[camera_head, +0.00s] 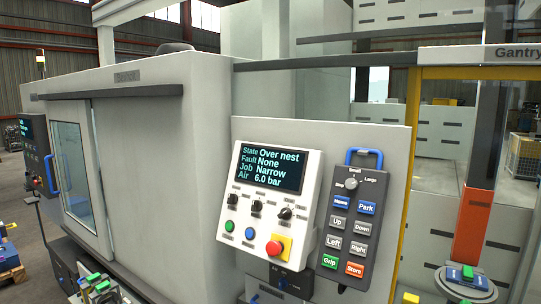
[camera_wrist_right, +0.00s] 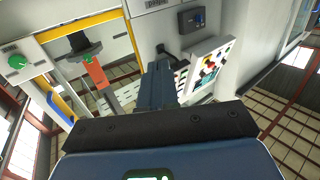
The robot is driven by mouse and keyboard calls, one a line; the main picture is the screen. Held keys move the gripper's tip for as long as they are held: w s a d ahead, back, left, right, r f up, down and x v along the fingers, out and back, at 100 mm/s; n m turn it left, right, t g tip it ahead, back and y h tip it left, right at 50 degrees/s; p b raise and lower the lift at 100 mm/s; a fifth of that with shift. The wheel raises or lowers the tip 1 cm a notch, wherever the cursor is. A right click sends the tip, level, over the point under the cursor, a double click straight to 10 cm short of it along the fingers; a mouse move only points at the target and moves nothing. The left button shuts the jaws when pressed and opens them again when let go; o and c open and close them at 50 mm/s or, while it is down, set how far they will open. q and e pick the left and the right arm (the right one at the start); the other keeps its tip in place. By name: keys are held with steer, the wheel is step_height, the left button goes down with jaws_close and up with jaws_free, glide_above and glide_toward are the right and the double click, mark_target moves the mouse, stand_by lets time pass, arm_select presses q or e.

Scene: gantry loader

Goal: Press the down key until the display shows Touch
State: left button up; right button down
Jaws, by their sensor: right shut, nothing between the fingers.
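The display (camera_head: 270,167) on the white sloped control panel (camera_head: 252,262) reads State Over nest, Fault None, Job Narrow, Air 6.0 bar. The grey Down key (camera_head: 362,228) is on the dark keypad (camera_head: 330,272) to the right of that panel, beside the Up key (camera_head: 337,223) and above the Right key. No gripper covers the keys in the head view. My right gripper (camera_wrist_right: 158,66) shows in the right wrist view, shut and empty, with its fingers in front of the keypad area. Whether it touches anything cannot be told. My left gripper is not in view.
A red emergency knob (camera_head: 274,248) on yellow sits low on the control panel. A yellow frame (camera_head: 411,150) and an orange column (camera_head: 472,225) stand to the right. A round stand with a green and blue part (camera_head: 467,275) is at the lower right.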

mark_target(363, 228)
stand_by(0.5)
steer(key=w+a+r+n+t+p, duration=0.1)
steer(key=w+a+r+n+t, duration=0.2)
steer(key=w+r, duration=0.85)
steer(key=w+a+r+n+t+y+p, duration=0.1)
steer(key=w+a+r+n+p, duration=0.3)
steer(key=r, duration=1.3)
steer(key=w+a+r+n+t+b, duration=0.1)
steer(key=w+a+r+n+t, duration=0.3)
steer(key=w+r, duration=0.85)
steer(key=shift+w+d+f+n+g+h, duration=0.15)
steer(key=shift+d+f+n+g+h, duration=0.25)
steer(key=shift+d+n+g, duration=0.4)
steer(key=shift+w+d+f+n+g+h, duration=0.2)
steer(key=shift+d+f+n+g+h, duration=0.2)
steer(key=shift+d+n+g, duration=0.5)
steer(key=shift+w+d+f+n+g+h, duration=0.15)
steer(key=shift+d+f+n+g+h, duration=0.25)
steer(key=shift+d+n+g, duration=0.4)
steer(key=shift+w+a, duration=0.1)
steer(key=shift+a, duration=0.05)
steer(key=shift+w+d+f+b, duration=0.55)
steer(key=shift+w+d, duration=0.2)
steer(key=shift+w, duration=0.35)
steer(key=shift+w+d+f+b, duration=0.45)
steer(key=shift+w+d, duration=0.3)
steer(key=shift+w, duration=0.4)
steer(key=shift+w+d+f+b, duration=0.45)
steer(key=shift+w+d+b, duration=0.25)
steer(key=shift+w, duration=0.4)
